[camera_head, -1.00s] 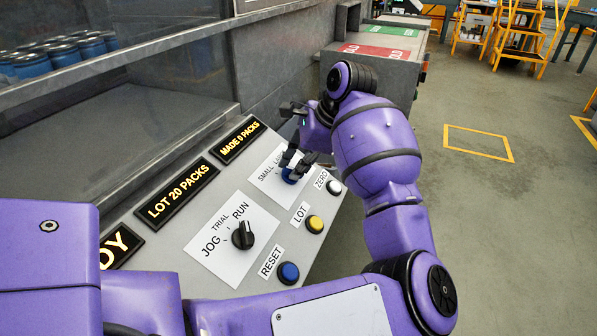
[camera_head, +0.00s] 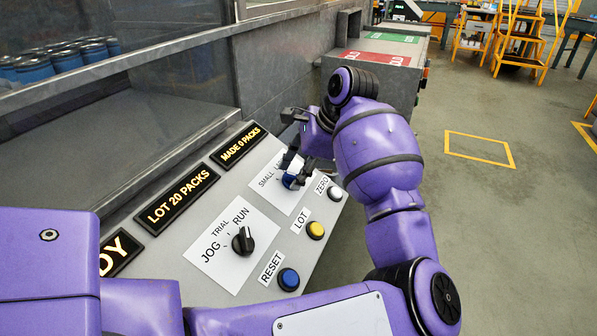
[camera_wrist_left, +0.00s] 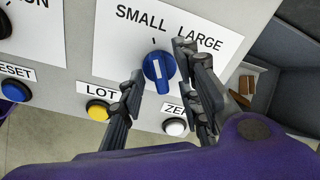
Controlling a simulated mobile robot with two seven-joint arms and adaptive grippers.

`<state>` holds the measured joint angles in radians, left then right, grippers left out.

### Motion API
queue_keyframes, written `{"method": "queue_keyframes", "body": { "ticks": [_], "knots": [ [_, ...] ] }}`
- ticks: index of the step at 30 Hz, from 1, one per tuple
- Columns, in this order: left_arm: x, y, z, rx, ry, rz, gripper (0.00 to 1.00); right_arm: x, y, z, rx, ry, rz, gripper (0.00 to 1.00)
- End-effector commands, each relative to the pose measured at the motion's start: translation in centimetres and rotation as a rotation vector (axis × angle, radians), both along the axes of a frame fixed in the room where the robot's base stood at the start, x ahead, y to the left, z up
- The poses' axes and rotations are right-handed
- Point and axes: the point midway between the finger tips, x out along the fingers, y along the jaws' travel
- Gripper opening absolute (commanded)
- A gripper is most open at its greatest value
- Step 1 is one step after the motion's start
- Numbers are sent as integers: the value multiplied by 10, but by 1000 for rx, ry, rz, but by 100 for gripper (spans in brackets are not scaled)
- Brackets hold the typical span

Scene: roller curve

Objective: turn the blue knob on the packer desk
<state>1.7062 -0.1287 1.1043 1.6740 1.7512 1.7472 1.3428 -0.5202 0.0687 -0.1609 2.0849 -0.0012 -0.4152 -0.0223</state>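The blue knob (camera_head: 289,182) sits on a white plate marked SMALL and LARGE on the sloping packer desk (camera_head: 150,262). In the left wrist view the knob (camera_wrist_left: 157,66) is round with a raised grip and a white bar, and a short tick stands above it. My left gripper (camera_head: 298,171) is over the knob. In the left wrist view its two dark fingers (camera_wrist_left: 160,62) are apart, one on each side of the knob, with gaps visible between fingertips and knob. The right finger covers part of the plate near LARGE. My right gripper is not in view.
A black JOG/TRIAL/RUN selector (camera_head: 243,241) is nearer on the desk. A yellow LOT button (camera_head: 315,230), a white ZERO button (camera_head: 335,194) and a blue RESET button (camera_head: 288,279) line the right edge. A glass-fronted guard (camera_head: 110,65) rises behind.

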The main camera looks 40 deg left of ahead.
Motion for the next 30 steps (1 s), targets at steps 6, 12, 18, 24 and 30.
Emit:
{"method": "queue_keyframes", "body": {
  "ticks": [6, 12, 18, 24, 30],
  "knots": [
    [3, -11, 21, 0, -4, -2, 31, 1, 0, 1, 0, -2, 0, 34],
    [6, -30, 60, 1, -4, -2, 31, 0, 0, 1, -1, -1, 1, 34],
    [8, -46, 92, -1, -2, -1, 31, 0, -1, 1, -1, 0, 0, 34],
    [8, -53, 106, 0, -1, -1, 31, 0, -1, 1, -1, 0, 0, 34],
    [8, -53, 108, 0, 0, 0, 31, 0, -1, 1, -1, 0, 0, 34]
  ]
}}
